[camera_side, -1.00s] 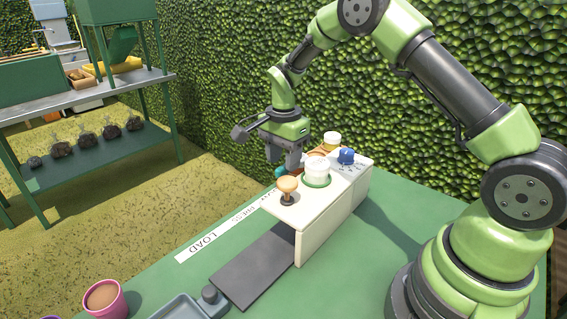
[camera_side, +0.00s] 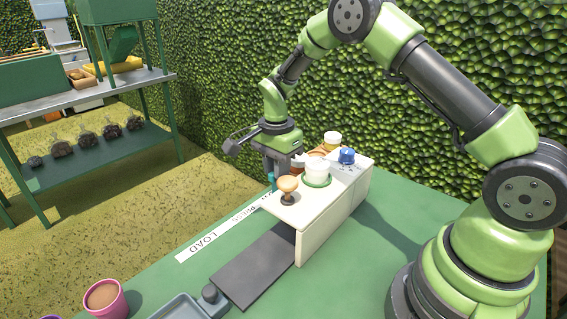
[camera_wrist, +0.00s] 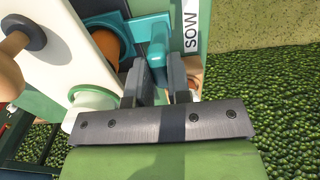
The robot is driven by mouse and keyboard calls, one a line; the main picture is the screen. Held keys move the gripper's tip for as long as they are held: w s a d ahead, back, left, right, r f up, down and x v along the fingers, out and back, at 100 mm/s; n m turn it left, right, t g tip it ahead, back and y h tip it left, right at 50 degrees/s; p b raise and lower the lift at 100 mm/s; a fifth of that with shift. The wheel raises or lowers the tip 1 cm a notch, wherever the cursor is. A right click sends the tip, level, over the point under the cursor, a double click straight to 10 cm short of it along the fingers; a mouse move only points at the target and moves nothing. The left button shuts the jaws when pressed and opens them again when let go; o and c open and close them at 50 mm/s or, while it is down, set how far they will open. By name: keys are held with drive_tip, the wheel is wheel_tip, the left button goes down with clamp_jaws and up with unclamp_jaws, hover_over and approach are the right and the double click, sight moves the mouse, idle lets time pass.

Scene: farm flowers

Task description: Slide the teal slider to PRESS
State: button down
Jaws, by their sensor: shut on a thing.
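The teal slider (camera_side: 272,181) shows only as a small piece under my gripper (camera_side: 275,172) in the side view, behind the white housing. In the wrist view its teal upright handle (camera_wrist: 156,52) stands between the two fingers of my gripper (camera_wrist: 156,72), which is shut on it. A teal carriage with a terracotta pot (camera_wrist: 107,46) is beside the handle. The white label strip (camera_side: 215,236) reads LOAD at its near end and PRESS farther along. The wrist view shows SOW on the strip (camera_wrist: 191,30). My gripper hides part of the track.
The white housing (camera_side: 330,222) stands right of the slider, with a wooden knob (camera_side: 287,185), a white cup (camera_side: 316,170) and a blue knob (camera_side: 347,156) on top. A dark belt (camera_side: 252,267) and a pink pot (camera_side: 104,298) are nearer. Green table around LOAD is clear.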

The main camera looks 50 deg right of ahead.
drive_tip(key=a, duration=0.6)
drive_tip(key=shift+a, duration=0.4)
drive_tip(key=c, duration=1.1)
unclamp_jaws()
drive_tip(key=shift+o, duration=0.2)
drive_tip(key=shift+r, duration=0.15)
wheel_tip(320, 180, up, 10)
